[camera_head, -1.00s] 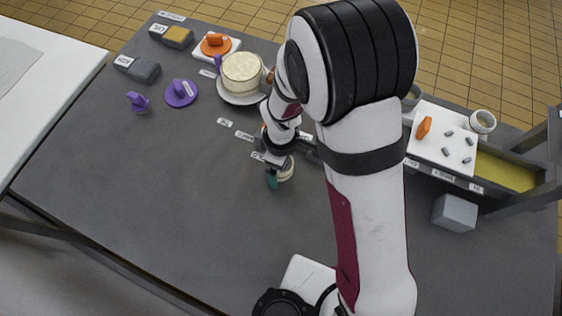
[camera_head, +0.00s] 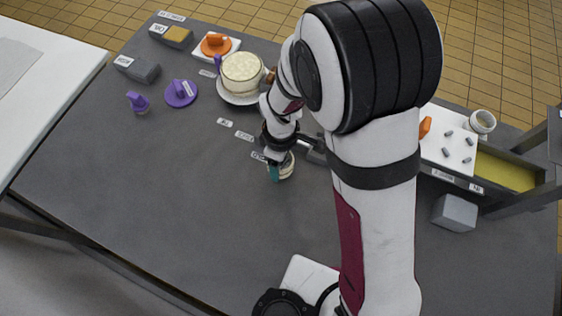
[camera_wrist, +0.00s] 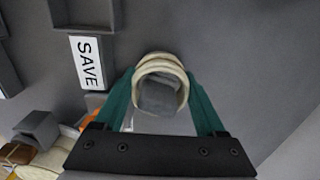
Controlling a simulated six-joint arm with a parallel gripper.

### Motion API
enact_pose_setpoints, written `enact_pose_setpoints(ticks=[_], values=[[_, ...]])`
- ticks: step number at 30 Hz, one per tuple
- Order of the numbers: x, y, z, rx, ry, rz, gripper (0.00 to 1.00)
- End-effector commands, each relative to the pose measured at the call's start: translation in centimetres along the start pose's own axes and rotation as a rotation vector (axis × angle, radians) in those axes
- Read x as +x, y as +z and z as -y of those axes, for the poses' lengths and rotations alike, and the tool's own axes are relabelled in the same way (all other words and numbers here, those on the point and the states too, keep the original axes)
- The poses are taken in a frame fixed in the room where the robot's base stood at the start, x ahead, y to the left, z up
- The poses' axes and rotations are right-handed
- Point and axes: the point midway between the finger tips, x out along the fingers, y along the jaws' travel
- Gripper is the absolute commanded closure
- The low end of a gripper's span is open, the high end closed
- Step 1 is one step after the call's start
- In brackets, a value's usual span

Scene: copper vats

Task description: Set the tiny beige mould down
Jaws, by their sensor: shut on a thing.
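The tiny beige mould (camera_wrist: 162,68) is a ribbed, ring-like cup between the two teal fingers of my gripper (camera_wrist: 162,98) in the wrist view. My gripper is shut on it, one finger on each side. A grey shape shows inside its opening. In the head view the mould (camera_head: 286,167) shows beside the teal fingertip of my gripper (camera_head: 274,172), low over the dark tabletop near a row of small labels. I cannot tell whether it touches the table.
A large pot of pale contents (camera_head: 242,72) stands at the back on a white plate. A grey block (camera_head: 455,213) stands at the right. A SAVE label (camera_wrist: 87,63) lies close by. The front-left tabletop is clear.

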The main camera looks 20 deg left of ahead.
Motion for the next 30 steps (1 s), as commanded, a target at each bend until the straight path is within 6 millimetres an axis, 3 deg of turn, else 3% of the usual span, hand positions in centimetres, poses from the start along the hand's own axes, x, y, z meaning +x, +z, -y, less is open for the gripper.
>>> enact_pose_setpoints(ticks=[5, 8, 14, 24, 30], values=[[-2.0, -0.1, 0.0, 0.001, 0.002, -0.002, 0.97], [-2.6, 1.0, -0.2, 0.005, 0.0, 0.0, 0.97], [-4.3, 3.6, -0.8, 0.005, 0.001, -0.001, 0.97], [-8.2, 10.1, -2.1, 0.006, 0.001, 0.0, 0.97], [-9.0, 11.4, -2.3, 0.004, -0.001, 0.0, 0.97]])
